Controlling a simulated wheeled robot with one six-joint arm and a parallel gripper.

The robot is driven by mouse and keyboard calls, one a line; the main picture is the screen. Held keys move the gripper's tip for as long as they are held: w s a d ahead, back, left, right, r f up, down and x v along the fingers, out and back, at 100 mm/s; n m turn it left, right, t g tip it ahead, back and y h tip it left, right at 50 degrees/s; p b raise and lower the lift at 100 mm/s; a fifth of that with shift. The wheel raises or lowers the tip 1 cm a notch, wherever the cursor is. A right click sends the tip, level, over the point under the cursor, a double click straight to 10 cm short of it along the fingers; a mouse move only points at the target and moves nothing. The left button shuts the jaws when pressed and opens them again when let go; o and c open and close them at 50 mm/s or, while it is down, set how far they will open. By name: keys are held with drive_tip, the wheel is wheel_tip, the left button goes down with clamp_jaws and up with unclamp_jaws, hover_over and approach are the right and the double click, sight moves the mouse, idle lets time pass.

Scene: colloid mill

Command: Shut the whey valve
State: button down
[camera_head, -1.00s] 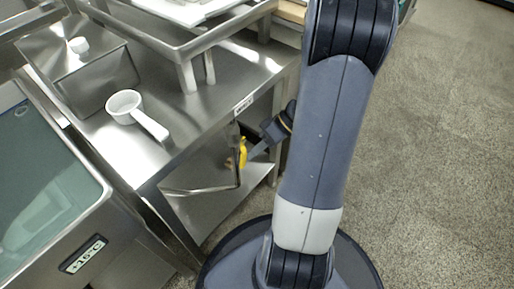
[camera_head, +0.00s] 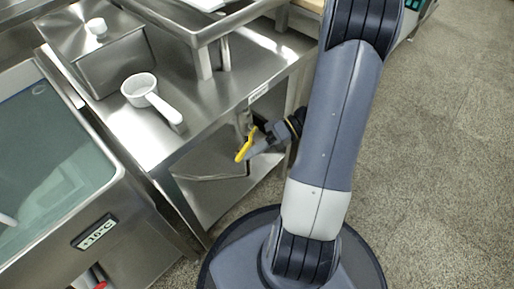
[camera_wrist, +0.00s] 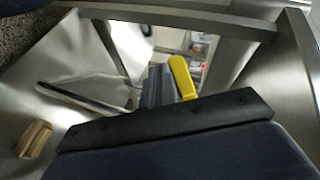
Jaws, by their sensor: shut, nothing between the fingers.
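The whey valve shows as a yellow lever handle (camera_head: 245,146) on a thin steel pipe (camera_head: 210,178) under the steel table. In the head view the lever slants down to the left, across the pipe's upright part. My gripper (camera_head: 257,149) is shut and empty, right beside the lever on its right. In the wrist view the yellow lever (camera_wrist: 182,77) stands just right of my closed fingers (camera_wrist: 157,86); I cannot tell whether they touch. The valve body is mostly hidden.
The steel table (camera_head: 185,130) carries a white ladle (camera_head: 140,90) and a lidded steel box (camera_head: 98,52). A table leg stands close to my wrist. A tank of liquid (camera_head: 45,150) with a temperature display (camera_head: 95,232) is at left. Open floor (camera_head: 450,150) lies at right.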

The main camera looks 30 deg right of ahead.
drive_tip(key=shift+s+a+r, duration=0.2)
drive_tip(key=shift+a+r, duration=0.3)
drive_tip(key=shift+a, duration=0.05)
drive_tip(key=shift+s+a+r, duration=0.1)
drive_tip(key=shift+a+r, duration=0.1)
drive_tip(key=shift+r, duration=0.1)
idle(1.4)
drive_tip(key=shift+f, duration=0.1)
idle(0.5)
drive_tip(key=d+f, duration=0.7)
drive_tip(key=d, duration=0.3)
drive_tip(key=shift+s+f, duration=0.15)
drive_tip(key=shift+b, duration=0.3)
